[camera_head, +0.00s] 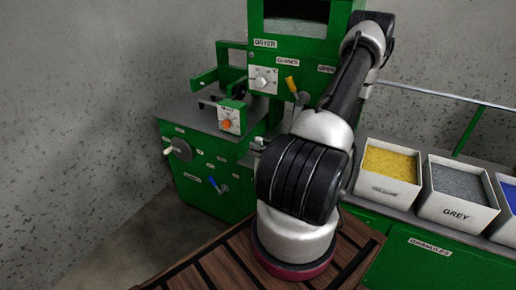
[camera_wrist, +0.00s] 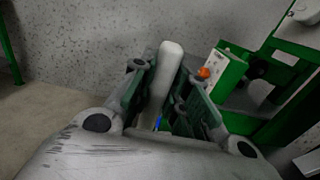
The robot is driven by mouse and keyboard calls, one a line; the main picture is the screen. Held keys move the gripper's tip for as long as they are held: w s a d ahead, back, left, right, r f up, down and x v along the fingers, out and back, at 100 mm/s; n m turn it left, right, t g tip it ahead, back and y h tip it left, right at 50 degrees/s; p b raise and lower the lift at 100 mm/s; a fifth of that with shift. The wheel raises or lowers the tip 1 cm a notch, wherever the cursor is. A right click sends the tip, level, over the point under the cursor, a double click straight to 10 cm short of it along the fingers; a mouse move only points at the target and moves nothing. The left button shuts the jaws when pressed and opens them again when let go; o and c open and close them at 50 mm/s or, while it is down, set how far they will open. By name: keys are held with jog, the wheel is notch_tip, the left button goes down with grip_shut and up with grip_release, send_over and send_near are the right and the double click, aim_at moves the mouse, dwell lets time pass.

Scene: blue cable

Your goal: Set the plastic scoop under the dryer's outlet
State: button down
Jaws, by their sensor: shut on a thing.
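In the wrist view my gripper (camera_wrist: 158,98) is shut on a pale, long piece, seemingly part of the plastic scoop (camera_wrist: 168,62). It points up and away between the fingers; the rest of the scoop cannot be made out. In the head view my arm hides the gripper and scoop. The green dryer (camera_head: 300,48) stands at the top centre, with a dial, a yellow lever (camera_head: 292,84) and labels that seem to read closed and open. I cannot make out its outlet; my arm covers part of the area below the lever.
A green machine with an orange knob (camera_head: 227,124), a grey crank (camera_head: 179,149) and a blue lever (camera_head: 217,184) stands left of my arm. Bins of yellow granules (camera_head: 390,163), grey granules (camera_head: 458,181) and blue granules stand right. Open floor shows at lower left.

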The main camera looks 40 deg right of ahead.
jog(key=w+d+f, duration=0.1)
jog(key=w+d, duration=0.4)
jog(key=d, duration=0.7)
jog(key=w+d+f, duration=0.1)
jog(key=w+d, duration=0.4)
jog(key=d, duration=0.8)
jog(key=shift+w+d, duration=0.2)
jog(key=shift+d, duration=0.1)
jog(key=shift+f, duration=0.45)
dwell(0.3)
jog(key=c, duration=1.3)
grip_release()
jog(key=v, duration=1.2)
